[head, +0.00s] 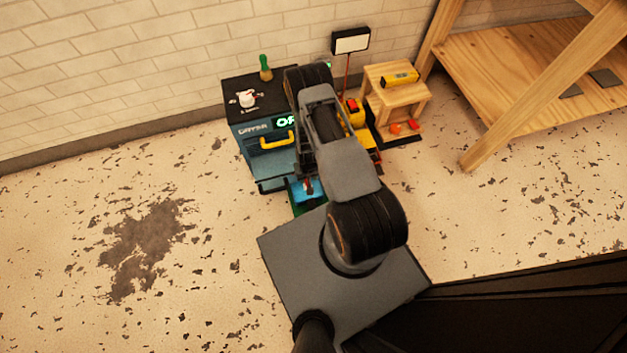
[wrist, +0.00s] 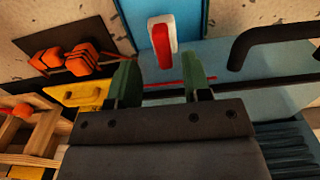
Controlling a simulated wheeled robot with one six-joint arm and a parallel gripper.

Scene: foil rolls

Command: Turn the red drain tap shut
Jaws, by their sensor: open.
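A red handle with a white side (wrist: 161,40), which looks like the drain tap, stands on a bright blue strip (wrist: 185,30) in the wrist view. My gripper (wrist: 160,78) has green fingertips, spread apart with nothing between them. The handle appears just beyond the gap between the fingertips, apart from both. In the head view my arm covers the gripper and much of the machine. A small red part (head: 308,187) shows low beside the arm; I cannot tell if it is the same handle.
The dark blue machine (head: 262,150) has a yellow handle (head: 275,140). A black bar handle (wrist: 268,38) lies right of the tap in the wrist view. Orange blocks (wrist: 83,58) and a wooden stand (head: 398,92) are nearby. The floor at left is clear.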

